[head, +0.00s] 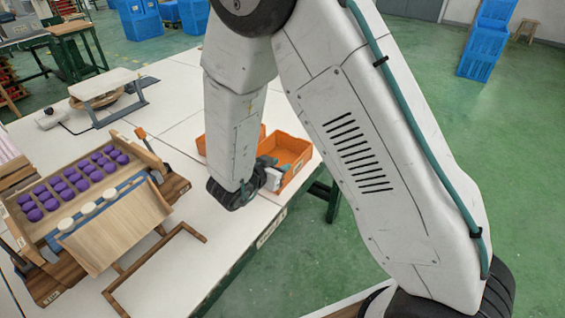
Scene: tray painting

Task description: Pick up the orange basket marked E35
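An orange basket (293,143) sits near the right edge of the white table, partly hidden by my arm. More orange (201,144) shows just left of it behind my arm, and I cannot tell whether it is a second basket. No E35 mark is readable on either part. My gripper (271,178) is at the near left side of the right-hand basket, close to its wall. Its fingers are small and partly hidden, so I cannot tell whether it is open or shut, or whether it touches the basket.
A wooden rack (100,200) with several purple round pieces and white cups stands at left. A dark wooden frame (152,268) lies at the table's front edge. A small white-topped stand (103,83) is at the back left. Blue crates (484,45) stand on the green floor.

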